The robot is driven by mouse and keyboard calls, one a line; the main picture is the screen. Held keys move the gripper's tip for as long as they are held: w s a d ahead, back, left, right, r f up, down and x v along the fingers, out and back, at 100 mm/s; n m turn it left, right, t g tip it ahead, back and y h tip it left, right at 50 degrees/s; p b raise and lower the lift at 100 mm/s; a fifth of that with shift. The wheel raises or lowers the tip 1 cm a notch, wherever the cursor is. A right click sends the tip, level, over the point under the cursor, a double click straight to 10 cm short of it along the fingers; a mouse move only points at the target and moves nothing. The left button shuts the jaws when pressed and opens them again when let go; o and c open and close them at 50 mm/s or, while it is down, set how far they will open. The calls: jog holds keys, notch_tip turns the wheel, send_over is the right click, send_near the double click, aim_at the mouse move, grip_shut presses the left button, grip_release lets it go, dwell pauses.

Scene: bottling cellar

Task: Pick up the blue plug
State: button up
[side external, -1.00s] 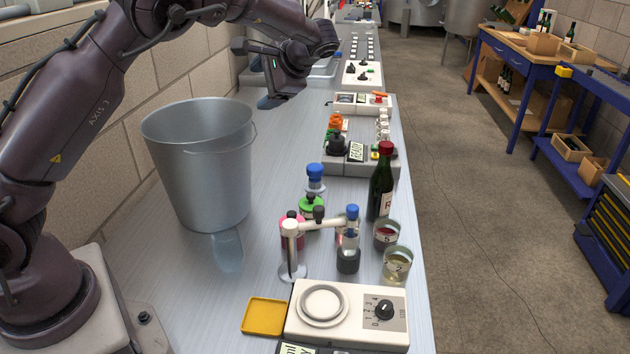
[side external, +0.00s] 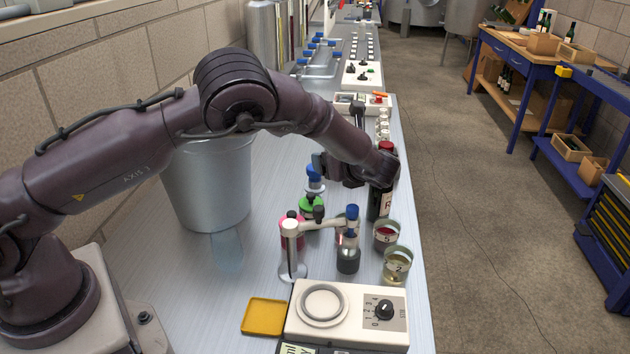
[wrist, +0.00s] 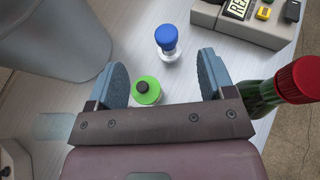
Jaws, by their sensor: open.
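A blue plug (wrist: 174,40) tops a clear glass vessel standing on the bench. In the wrist view it lies just beyond my fingertips, between their lines. In the side view this plug (side external: 313,172) is partly hidden, beside my gripper (side external: 322,165). My gripper (wrist: 162,75) is open and empty above the bench, pointing down. A green-collared vessel with a dark stopper (wrist: 146,91) shows between the fingers, nearer the palm. A second blue plug (side external: 352,211) sits on a clear tube at the white stand.
A red-capped wine bottle (wrist: 301,80) stands close to my right finger in the wrist view. A large metal bucket (side external: 207,190) is at left. Two numbered glasses (side external: 397,265) and a white dial device (side external: 345,318) stand in front.

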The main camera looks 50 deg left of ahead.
aim_at(315, 182)
jog(key=shift+w+a+f, duration=0.55)
jog(key=shift+a+f, duration=0.9)
jog(key=shift+a, duration=0.45)
jog(key=shift+w+a+f, duration=0.5)
jog(key=shift+a+f, duration=0.95)
jog(key=shift+a, duration=0.4)
jog(key=shift+w+a+f, duration=0.55)
jog(key=shift+a+f, duration=0.9)
jog(key=shift+a, duration=0.45)
jog(key=shift+c, duration=0.4)
jog(key=c, duration=1)
